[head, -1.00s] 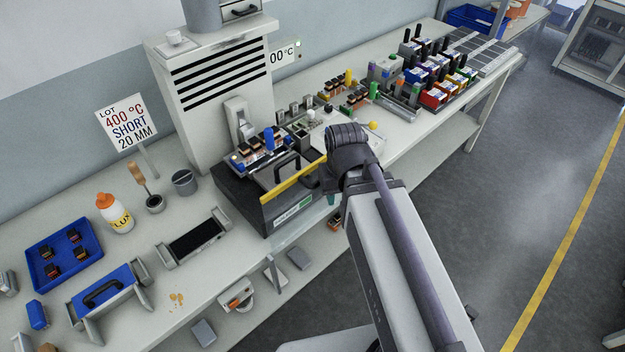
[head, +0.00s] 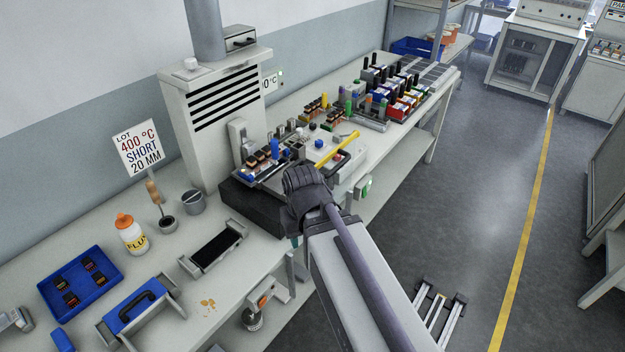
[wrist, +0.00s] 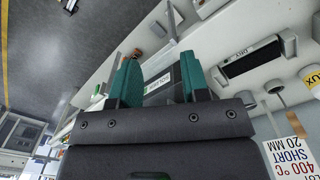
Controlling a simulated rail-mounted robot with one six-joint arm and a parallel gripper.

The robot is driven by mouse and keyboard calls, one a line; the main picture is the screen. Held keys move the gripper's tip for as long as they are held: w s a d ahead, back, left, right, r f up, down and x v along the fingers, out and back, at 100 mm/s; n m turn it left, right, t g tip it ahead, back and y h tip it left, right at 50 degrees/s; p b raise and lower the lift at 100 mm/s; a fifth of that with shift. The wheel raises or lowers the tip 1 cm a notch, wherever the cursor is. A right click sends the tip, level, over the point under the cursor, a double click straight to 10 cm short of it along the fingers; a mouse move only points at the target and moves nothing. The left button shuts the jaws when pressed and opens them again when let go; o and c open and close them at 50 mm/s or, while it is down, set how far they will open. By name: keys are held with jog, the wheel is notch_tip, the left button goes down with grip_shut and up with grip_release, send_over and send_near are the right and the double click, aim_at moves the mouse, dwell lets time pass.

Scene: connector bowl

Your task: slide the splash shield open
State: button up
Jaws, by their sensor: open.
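The splash shield appears as a yellow-edged panel (head: 338,149) over the white unit, to the right of the dark solder station (head: 245,204). A black handle (head: 347,160) shows beside the yellow edge. My gripper (wrist: 159,80) is open, with two teal fingers apart and nothing visibly between them. In the head view my dark wrist is in front of the station, left of the yellow edge, and hides part of the station front. A white label with green lettering (wrist: 157,84) lies beyond the fingers in the wrist view. Any contact there cannot be told.
Colored bins (head: 400,100) stand at the far right. The floor on the right is mostly clear.

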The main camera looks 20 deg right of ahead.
jog(key=w+d+f+m+y+b, duration=0.1)
jog(key=d+f+m+y+b, duration=0.15)
jog(key=d, duration=0.65)
jog(key=m+t+y+b, duration=0.5)
jog(key=m+t, duration=0.4)
jog(key=t, duration=0.5)
send_near(339, 167)
jog(key=w+p, duration=0.1)
jog(key=w, duration=0.1)
jog(key=shift+y, duration=0.25)
jog(key=x, duration=0.3)
jog(key=b+x, duration=0.1)
jog(key=x, duration=0.3)
jog(key=b+x, duration=0.1)
jog(key=x, duration=0.3)
jog(key=shift+s+a+f, duration=0.25)
jog(key=shift+s+a, duration=0.05)
jog(key=shift+a, duration=0.1)
jog(key=shift+c, duration=0.2)
grip_shut()
